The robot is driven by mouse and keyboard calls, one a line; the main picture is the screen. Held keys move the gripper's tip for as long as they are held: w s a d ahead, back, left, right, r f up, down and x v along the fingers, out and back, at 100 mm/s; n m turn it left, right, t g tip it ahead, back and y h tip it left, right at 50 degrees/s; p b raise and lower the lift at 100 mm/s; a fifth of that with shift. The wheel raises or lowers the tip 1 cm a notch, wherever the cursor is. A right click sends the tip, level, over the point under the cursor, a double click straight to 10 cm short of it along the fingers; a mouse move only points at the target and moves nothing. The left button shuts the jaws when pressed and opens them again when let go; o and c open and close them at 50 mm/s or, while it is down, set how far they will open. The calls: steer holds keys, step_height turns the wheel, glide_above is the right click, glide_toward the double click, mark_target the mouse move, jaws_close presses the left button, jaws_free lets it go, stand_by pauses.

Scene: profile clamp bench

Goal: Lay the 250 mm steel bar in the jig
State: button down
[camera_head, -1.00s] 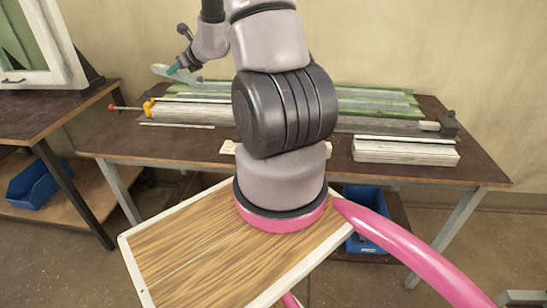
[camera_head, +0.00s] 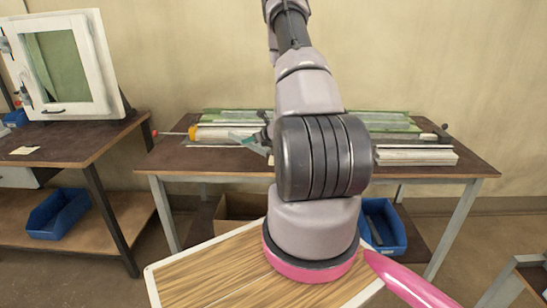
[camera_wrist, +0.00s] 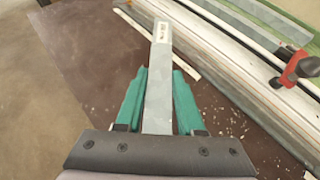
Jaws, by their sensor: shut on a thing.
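My gripper (camera_wrist: 160,100) has teal fingers and is shut on a flat grey steel bar (camera_wrist: 158,85). In the wrist view the bar runs away from me between the fingers, with a pale label at its far end. In the head view my gripper (camera_head: 256,146) is partly hidden behind my arm, low near the workbench. The jig (camera_head: 215,133) lies along the bench, with a yellow-orange part and a red-tipped rod at its left end. In the wrist view the bar is left of the jig's long pale rail (camera_wrist: 215,65), apart from it; its height is unclear.
A red-handled clamp (camera_wrist: 298,68) stands at the right in the wrist view. A thin pale strip (camera_wrist: 187,66) lies on the brown workbench (camera_head: 195,163). Green and pale profiles lie behind the jig. A second bench with a window frame (camera_head: 70,68) stands left.

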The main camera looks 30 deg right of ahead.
mark_target(251, 160)
steer(key=shift+f, duration=3)
steer(key=shift+f, duration=0.1)
steer(key=c, duration=0.5)
jaws_free()
steer(key=shift+f, duration=0.1)
